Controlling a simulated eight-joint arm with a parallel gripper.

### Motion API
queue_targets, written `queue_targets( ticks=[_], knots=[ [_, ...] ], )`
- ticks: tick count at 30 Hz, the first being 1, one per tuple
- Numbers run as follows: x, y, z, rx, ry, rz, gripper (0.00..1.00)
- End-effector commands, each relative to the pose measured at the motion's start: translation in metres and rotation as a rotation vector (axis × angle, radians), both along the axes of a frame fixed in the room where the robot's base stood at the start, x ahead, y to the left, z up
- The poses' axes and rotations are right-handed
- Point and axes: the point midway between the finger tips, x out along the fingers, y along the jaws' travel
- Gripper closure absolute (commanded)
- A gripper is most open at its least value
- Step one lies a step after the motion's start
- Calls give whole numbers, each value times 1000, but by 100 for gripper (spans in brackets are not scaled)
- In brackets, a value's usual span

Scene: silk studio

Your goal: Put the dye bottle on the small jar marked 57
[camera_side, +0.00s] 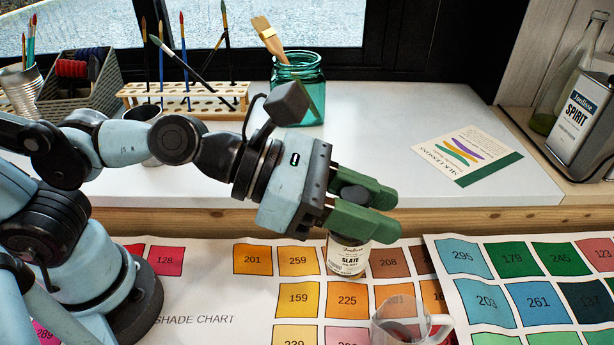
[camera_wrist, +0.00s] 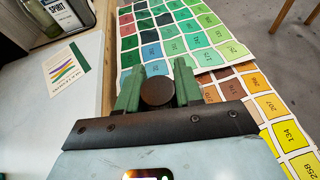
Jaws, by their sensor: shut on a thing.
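The dye bottle (camera_side: 348,262) is small, with a white label reading SLATE. My gripper (camera_side: 366,207) is shut on its upper part, with one green finger on each side. The bottle is upright or nearly so over the shade chart; I cannot tell whether its base touches the chart. In the wrist view its round dark cap (camera_wrist: 157,91) sits between the two green fingers of my gripper (camera_wrist: 158,88). I can read no number 57 in either view, and I cannot make out a small jar marked so.
Shade charts (camera_side: 205,285) with numbered colour squares cover the front. A clear glass cup (camera_side: 395,322) stands just in front of the bottle. Behind is a raised white ledge (camera_side: 400,125) with a leaflet (camera_side: 468,155), a teal brush jar (camera_side: 310,95) and a brush rack (camera_side: 185,98).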

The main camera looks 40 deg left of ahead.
Motion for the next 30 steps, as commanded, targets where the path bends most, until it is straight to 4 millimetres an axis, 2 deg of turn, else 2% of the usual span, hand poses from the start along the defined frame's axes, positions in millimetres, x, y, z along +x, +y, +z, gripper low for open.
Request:
queue_targets(
  ticks=[4, 19, 24, 30],
  knots=[
    [21, 9, -12, -1, 3, 7, 100],
    [71, 32, -46, 0, 0, 2, 100],
    [82, 37, -53, 0, 0, 1, 100],
    [84, 39, -58, 1, 0, -1, 100]
  ],
)
